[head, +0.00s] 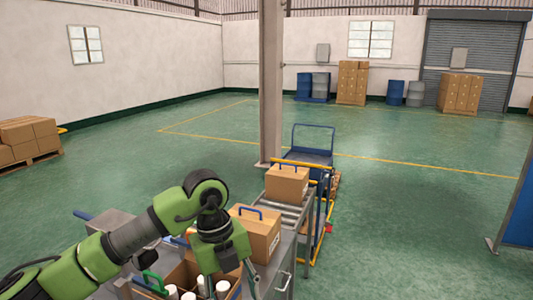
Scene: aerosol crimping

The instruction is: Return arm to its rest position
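My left arm comes in from the lower left and bends down at the front of the view. Its green and dark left gripper (226,268) hangs over an open cardboard box (178,275) holding several white cans (222,287). The fingertips are hard to make out against the box and cans, so I cannot tell whether they are open or shut, or touching anything. My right gripper is not in view.
A closed carton with a blue handle (262,228) stands just right of the gripper. Another carton (287,182) sits on the roller conveyor (292,214). A blue cart (310,155) and a pillar (271,80) stand beyond.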

